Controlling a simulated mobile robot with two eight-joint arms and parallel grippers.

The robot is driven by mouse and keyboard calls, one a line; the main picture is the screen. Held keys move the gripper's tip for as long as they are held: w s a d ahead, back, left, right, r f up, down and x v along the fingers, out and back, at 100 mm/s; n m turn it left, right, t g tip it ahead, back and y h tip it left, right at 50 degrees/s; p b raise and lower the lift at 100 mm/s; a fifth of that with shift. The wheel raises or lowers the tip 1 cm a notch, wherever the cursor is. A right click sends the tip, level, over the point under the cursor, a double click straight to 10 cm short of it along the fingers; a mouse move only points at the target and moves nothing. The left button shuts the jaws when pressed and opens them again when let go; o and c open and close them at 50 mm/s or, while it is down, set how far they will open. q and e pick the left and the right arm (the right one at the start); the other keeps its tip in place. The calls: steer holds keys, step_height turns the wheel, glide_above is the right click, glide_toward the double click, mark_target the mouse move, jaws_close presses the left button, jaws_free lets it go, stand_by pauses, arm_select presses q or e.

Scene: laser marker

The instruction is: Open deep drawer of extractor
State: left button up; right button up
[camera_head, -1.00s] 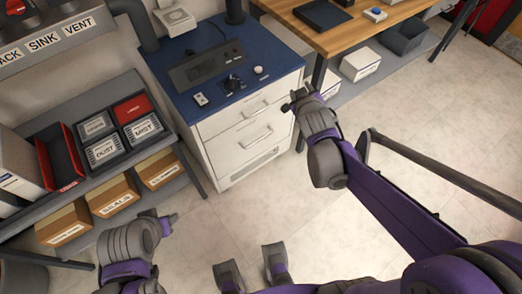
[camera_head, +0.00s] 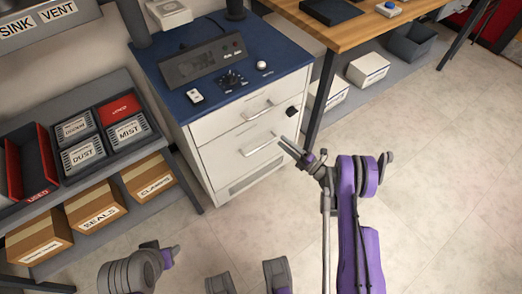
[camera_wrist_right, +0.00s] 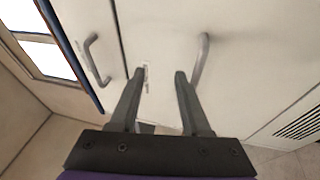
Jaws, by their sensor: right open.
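The extractor (camera_head: 222,187) is a white cabinet with a dark blue top. Its upper drawer handle (camera_head: 258,110) and lower, deep drawer handle (camera_head: 260,146) are pale bars; both drawers look shut. My right gripper (camera_head: 287,147) is just in front of the deep drawer. In the right wrist view my right gripper (camera_wrist_right: 156,74) is open and empty, its fingers pointing at the cabinet front. The deep drawer handle (camera_wrist_right: 201,60) is just beside the right-hand fingertip, not between the fingers. The upper handle (camera_wrist_right: 95,58) is farther left. My left gripper (camera_head: 168,256) is low left, its jaws unclear.
A shelf with labelled bins (camera_head: 130,130) and cardboard boxes (camera_head: 95,208) stands left of the cabinet. A wooden-topped bench (camera_head: 350,30) with a dark leg (camera_head: 320,100) stands right of it. The floor (camera_head: 440,170) before and right of the cabinet is clear.

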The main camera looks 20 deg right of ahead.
mark_target(262, 146)
steer(key=s+a+f+n+g+y, duration=0.1)
steer(key=s+f+n+g+y, duration=0.1)
steer(key=s+f, duration=0.35)
arm_select(q)
step_height(262, 146, down, 2)
steer(key=shift+w+f+b, duration=0.1)
steer(key=shift+b, duration=0.55)
arm_select(e)
steer(key=x, duration=0.4)
steer(key=f+x, duration=0.1)
steer(key=x, duration=0.7)
steer(key=shift+w+d+f, duration=0.2)
steer(key=shift+w, duration=0.25)
steer(key=shift+c, duration=0.3)
jaws_close()
steer(key=shift+d, duration=0.1)
